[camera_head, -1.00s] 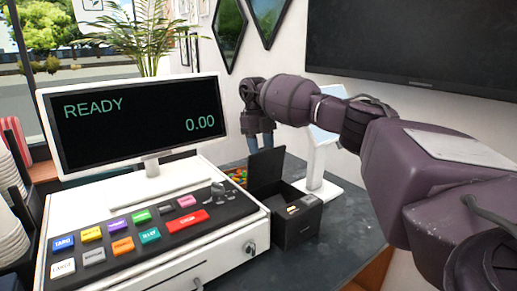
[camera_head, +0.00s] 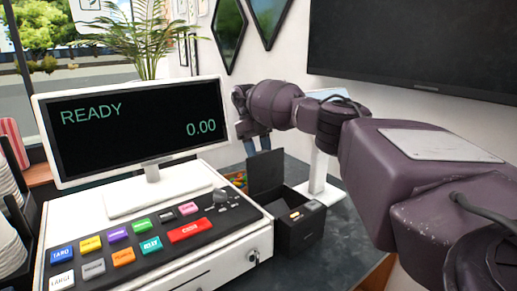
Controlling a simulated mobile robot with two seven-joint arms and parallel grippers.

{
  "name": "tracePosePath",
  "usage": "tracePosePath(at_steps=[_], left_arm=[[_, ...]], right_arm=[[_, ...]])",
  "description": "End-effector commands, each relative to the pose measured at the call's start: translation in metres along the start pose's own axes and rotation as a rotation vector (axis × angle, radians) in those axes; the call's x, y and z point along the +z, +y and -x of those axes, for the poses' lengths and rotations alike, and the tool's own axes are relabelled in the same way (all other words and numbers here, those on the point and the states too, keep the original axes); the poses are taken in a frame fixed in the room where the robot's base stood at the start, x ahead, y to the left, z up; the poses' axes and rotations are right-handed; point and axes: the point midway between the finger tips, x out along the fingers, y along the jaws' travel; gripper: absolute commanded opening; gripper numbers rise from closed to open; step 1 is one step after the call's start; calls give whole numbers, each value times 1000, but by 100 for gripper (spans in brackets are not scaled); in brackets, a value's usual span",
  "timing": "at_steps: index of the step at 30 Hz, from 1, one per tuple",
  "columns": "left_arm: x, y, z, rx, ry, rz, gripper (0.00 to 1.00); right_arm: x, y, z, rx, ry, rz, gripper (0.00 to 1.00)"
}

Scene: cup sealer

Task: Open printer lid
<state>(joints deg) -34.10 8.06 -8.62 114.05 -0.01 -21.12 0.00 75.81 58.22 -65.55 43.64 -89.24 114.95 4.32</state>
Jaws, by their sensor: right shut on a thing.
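The printer (camera_head: 300,228) is a small black box on the dark counter, right of the cash register. Its lid (camera_head: 266,172) stands upright at its left side, and the inside of the printer shows. My right gripper (camera_head: 258,143) is at the top edge of the lid, its two blue-grey fingers pointing down. It is shut on the lid; the exact contact is small and hard to make out. My left gripper is not in view.
The white cash register (camera_head: 150,235) with coloured keys and a READY screen (camera_head: 135,128) stands close on the left. A white stand (camera_head: 318,172) is behind the printer. Stacked cups (camera_head: 8,235) are at the left edge. Dark counter is free right of the printer.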

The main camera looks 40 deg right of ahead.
Motion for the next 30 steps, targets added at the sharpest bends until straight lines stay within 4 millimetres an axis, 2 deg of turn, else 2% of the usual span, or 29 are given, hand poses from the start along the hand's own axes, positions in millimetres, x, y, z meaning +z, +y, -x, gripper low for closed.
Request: tracePosePath(at_steps=[1,8,9,13,23,26,30], left_arm=[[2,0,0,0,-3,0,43],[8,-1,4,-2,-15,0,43],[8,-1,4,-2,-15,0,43],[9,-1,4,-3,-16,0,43],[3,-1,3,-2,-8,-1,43],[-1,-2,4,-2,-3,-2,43],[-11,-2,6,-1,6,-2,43]], right_arm=[[2,2,-8,-1,15,4,4],[2,2,-8,-1,14,4,4],[2,2,-8,-1,14,4,53],[2,1,-6,-1,10,2,72],[-1,0,0,-1,4,0,72],[-4,0,9,-2,1,0,72],[-14,0,31,-2,-1,-1,72]])
